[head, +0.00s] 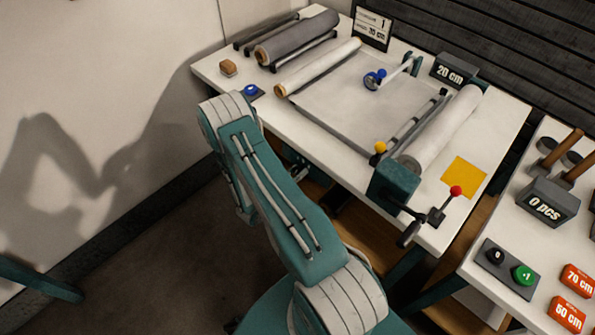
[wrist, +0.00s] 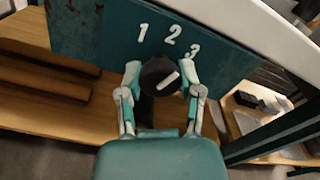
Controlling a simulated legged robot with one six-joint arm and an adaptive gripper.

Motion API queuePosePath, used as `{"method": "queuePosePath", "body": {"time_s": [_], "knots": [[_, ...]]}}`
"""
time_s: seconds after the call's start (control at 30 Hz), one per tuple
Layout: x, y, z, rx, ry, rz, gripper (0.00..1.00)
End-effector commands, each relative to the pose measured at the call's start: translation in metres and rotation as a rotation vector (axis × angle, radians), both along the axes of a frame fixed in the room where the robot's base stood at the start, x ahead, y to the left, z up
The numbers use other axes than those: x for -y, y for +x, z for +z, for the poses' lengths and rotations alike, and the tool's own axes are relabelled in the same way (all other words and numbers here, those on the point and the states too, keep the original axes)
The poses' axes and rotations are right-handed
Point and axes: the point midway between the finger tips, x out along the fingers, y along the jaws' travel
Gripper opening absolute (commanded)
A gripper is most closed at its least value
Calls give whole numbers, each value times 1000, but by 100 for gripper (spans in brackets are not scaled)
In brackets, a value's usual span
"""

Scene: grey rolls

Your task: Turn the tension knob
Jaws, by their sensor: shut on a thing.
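The tension knob (wrist: 154,76) is round and black with a white pointer mark. It sits on a teal panel (wrist: 95,32) below the white numbers 1, 2 and 3. The mark slants up and to the right, toward the side of the 3. My gripper (wrist: 160,72) is shut on the knob, one fingertip on its left and one on its right. In the head view my arm hides the knob and my gripper is not clearly seen.
The white table (head: 330,157) carries a pale roll (head: 443,130), a grey roll (head: 300,36) and a sheet (head: 345,95). A second table (head: 480,290) with buttons stands at right.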

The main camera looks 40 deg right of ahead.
Motion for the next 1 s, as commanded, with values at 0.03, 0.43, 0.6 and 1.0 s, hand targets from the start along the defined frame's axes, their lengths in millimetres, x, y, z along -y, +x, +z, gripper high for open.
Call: {"method": "queuePosePath", "body": {"time_s": [0.03, 0.43, 0.6, 1.0], "knots": [[0, 3, 1, -38, -3, 6, 0], [0, 4, 1, -415, -33, 8, 0], [0, 4, 1, -575, -46, 8, 0], [0, 4, 1, -913, -71, 9, 0]]}}
